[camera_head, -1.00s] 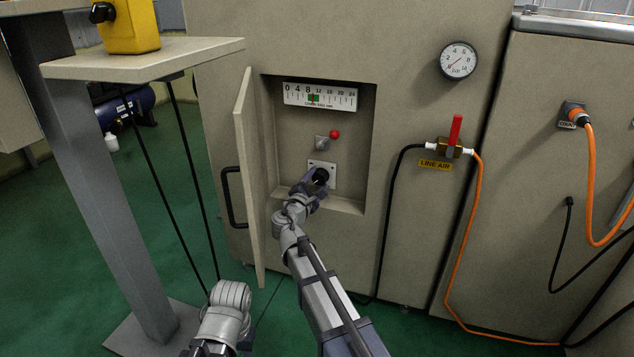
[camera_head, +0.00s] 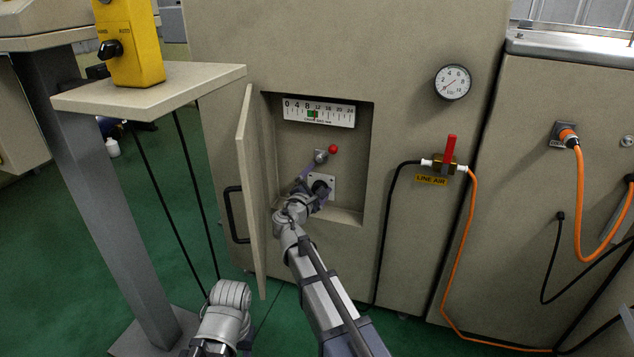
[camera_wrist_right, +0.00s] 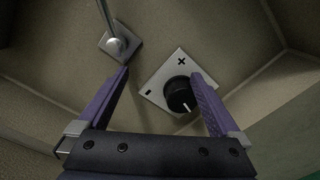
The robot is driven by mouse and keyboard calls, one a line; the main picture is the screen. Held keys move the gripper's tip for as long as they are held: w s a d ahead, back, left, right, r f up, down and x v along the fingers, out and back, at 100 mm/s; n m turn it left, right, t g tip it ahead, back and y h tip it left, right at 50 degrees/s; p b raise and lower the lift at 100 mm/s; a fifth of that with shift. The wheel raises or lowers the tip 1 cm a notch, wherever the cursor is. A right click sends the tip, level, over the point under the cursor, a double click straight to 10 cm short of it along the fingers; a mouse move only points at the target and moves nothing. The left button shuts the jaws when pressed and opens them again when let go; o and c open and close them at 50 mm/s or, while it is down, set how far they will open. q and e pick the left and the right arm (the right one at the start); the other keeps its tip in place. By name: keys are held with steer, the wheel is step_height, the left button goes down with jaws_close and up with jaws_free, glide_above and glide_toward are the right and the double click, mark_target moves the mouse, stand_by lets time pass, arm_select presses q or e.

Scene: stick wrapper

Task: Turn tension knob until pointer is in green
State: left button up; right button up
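The black tension knob (camera_head: 319,188) sits on a pale square plate in the open recess. The right wrist view shows the knob (camera_wrist_right: 180,95) with a white line pointing to its lower right, and plus and minus marks on its plate (camera_wrist_right: 157,92). My right gripper (camera_wrist_right: 161,73) is open, its purple fingers on either side of the knob, the right finger closer. Contact cannot be told. In the head view my right gripper (camera_head: 313,180) is at the plate. The scale (camera_head: 330,114) above has a small green patch with red at it; the exact pointer position is too small to tell. My left gripper is out of view.
A lever with a red ball (camera_head: 333,149) stands just above the knob; its base (camera_wrist_right: 118,44) is close to my left finger in the wrist view. The open cabinet door (camera_head: 251,195) borders the recess on the left. The recess walls are close around my gripper.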

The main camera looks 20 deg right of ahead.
mark_target(318, 161)
steer(key=r+p, duration=0.1)
steer(key=r, duration=0.1)
steer(key=r+p, duration=0.1)
steer(key=p, duration=0.1)
steer(key=r+p, duration=0.1)
steer(key=r, duration=0.1)
steer(key=shift+w+a+r, duration=0.1)
steer(key=shift+a+r, duration=0.2)
steer(key=shift+f, duration=0.1)
